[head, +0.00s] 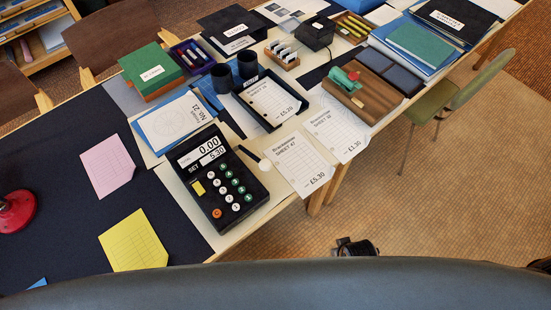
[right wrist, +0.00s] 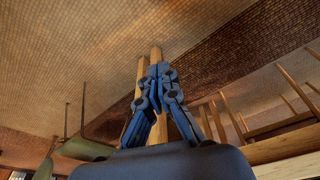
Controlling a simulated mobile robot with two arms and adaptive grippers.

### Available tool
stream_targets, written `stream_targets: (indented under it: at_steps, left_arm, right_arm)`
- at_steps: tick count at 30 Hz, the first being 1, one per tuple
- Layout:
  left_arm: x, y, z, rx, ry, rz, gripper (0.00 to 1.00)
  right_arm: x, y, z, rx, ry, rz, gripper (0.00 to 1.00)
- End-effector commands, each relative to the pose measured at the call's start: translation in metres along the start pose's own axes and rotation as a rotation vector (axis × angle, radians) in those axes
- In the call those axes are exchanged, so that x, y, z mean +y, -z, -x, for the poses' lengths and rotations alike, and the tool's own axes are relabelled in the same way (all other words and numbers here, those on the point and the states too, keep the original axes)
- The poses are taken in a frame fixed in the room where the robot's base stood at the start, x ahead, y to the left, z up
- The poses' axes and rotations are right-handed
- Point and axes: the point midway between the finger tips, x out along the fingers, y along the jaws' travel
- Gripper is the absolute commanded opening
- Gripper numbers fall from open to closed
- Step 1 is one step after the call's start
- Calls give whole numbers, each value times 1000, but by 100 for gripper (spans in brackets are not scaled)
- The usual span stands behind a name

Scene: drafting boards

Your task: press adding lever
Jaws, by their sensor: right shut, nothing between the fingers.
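The black adding machine (head: 222,193) stands on the table, left of centre in the head view. A dark piece that looks like this gripper shows low over the floor in the head view, well away from the lever. My left gripper is not in view.
Paper sheets (head: 297,160) lie right of the machine, beside a black tray (head: 243,96) holding another sheet. A green chair (head: 478,82) stands at the right. The floor in front is clear.

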Motion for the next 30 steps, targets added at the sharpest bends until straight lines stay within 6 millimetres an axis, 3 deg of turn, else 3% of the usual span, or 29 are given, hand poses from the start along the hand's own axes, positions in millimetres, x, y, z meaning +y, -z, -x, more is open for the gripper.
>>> stream_targets:
  at_steps: [1, 11, 14, 18, 24, 30]
  left_arm:
    - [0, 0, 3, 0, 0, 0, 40]
    - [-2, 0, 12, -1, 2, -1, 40]
    - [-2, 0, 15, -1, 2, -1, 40]
    - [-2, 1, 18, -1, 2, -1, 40]
    - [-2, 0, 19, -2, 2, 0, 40]
    - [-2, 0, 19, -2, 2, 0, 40]
  right_arm:
    - [1, 12, 20, 14, -1, -1, 0]
    - [1, 82, 147, 117, 9, 9, 0]
    - [-6, 111, 191, 190, 31, 34, 0]
    - [-37, 173, 257, 370, 117, 137, 0]
    - [-77, 222, 290, 514, 243, 258, 0]
    - [-93, 242, 297, 560, 318, 313, 0]
